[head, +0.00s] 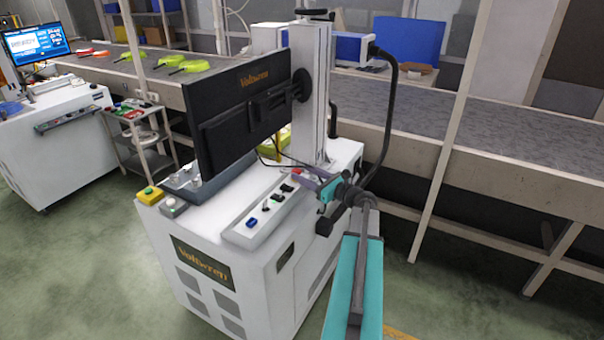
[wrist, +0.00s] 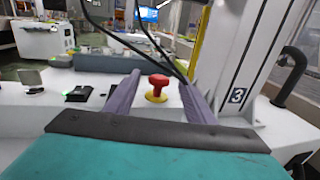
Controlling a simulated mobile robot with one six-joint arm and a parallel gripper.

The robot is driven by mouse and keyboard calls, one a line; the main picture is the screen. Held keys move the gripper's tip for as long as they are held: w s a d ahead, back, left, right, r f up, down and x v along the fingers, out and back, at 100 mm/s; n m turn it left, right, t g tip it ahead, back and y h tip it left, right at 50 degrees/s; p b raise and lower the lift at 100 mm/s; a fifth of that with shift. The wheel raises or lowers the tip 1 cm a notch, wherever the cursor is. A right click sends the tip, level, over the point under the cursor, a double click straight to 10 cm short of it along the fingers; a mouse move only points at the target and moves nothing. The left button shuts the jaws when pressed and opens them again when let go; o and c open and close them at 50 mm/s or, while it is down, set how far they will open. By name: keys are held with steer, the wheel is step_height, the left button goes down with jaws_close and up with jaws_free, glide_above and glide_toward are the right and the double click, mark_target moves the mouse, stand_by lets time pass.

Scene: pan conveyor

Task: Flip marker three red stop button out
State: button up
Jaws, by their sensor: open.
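The red stop button (wrist: 158,81) is a mushroom head on a short stem above a yellow ring, on the white machine top. It stands between my gripper's two purple fingers (wrist: 159,90) in the wrist view, slightly beyond them, with space on both sides. My gripper is open and empty.
The control panel (head: 262,212) carries several switches left of my gripper. A black monitor (head: 240,110) stands behind it, by the upright column (head: 309,90). Black cables (wrist: 140,45) hang behind the button. A yellow-based button box (head: 149,194) sits at the left corner. The conveyor (head: 510,150) runs behind.

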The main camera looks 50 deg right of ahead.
steer(key=s+b, duration=0.1)
steer(key=s, duration=1)
steer(key=shift+s+d, duration=0.2)
steer(key=shift+d, duration=0.1)
